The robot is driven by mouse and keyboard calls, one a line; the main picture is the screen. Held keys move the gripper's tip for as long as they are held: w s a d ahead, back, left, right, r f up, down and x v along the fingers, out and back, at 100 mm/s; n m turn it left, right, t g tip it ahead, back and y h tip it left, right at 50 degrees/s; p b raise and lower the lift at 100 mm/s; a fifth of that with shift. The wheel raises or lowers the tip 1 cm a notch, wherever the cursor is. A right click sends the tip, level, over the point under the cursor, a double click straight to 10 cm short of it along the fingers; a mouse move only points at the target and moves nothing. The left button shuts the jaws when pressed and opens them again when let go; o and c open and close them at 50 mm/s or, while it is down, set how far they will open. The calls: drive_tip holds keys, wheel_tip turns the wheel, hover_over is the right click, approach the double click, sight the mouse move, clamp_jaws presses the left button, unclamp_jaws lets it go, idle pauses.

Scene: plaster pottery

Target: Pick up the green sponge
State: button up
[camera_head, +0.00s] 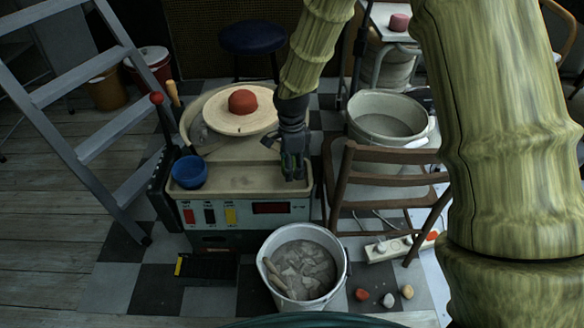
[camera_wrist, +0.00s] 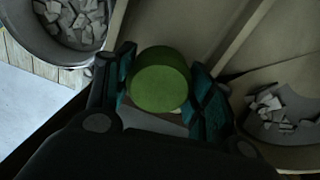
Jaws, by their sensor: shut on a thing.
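The green sponge (camera_wrist: 160,80) shows in the wrist view as a short round block between my two fingers. My gripper (camera_wrist: 160,92) is shut on it, with a dark teal finger at each side. In the head view my gripper (camera_head: 293,172) points down over the right front part of the pottery wheel machine's tray (camera_head: 240,178). The sponge cannot be made out there, as the fingers hide it. I cannot tell whether the sponge still touches the tray.
A blue bowl (camera_head: 189,172) stands on the tray's left. Behind is a wheel disc (camera_head: 222,118) with a red lump (camera_head: 242,101). A bucket of clay pieces (camera_head: 303,270) stands in front, a wooden chair (camera_head: 385,155) to the right, a ladder (camera_head: 85,95) to the left.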

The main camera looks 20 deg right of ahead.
drive_tip(key=s+a+p, duration=0.1)
drive_tip(key=s, duration=0.4)
drive_tip(key=s+a+r+p, duration=0.1)
drive_tip(key=s+a, duration=0.1)
drive_tip(key=s, duration=0.3)
drive_tip(key=s+a+p, duration=0.1)
drive_tip(key=s+p, duration=0.1)
drive_tip(key=s, duration=0.3)
drive_tip(key=shift+s+a+r, duration=0.2)
drive_tip(key=shift+r, duration=0.15)
drive_tip(key=shift+c, duration=0.2)
drive_tip(key=shift+o, duration=0.9)
drive_tip(key=shift+c, duration=1.1)
drive_tip(key=shift+w, duration=0.1)
